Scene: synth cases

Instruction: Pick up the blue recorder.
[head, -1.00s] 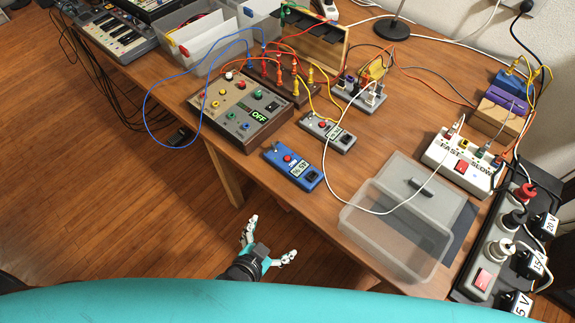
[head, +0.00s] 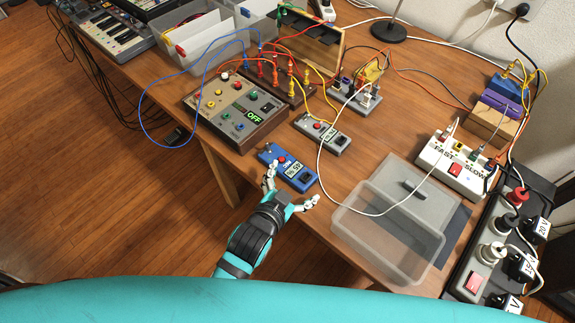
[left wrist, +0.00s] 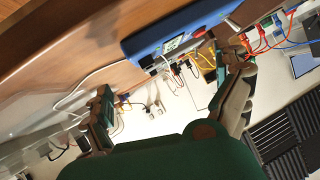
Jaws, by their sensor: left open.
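The blue recorder (head: 287,166) lies flat near the front edge of the wooden table, with a red button, a small lit display and a dark switch on top. My left gripper (head: 293,183) is open at the table's front edge, one finger at the recorder's left end and the other near its front right corner. I cannot tell whether either finger touches it. In the left wrist view the blue recorder (left wrist: 172,36) shows at the top, and the open fingers of my left gripper (left wrist: 168,75) are spread with nothing between them. My right gripper is not in view.
A similar grey device (head: 321,133) lies just behind the recorder. A brown control panel (head: 245,140) with cables stands to the left. A translucent tray (head: 385,237) sits to the right at the table edge, with a white cable (head: 318,165) curving between.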

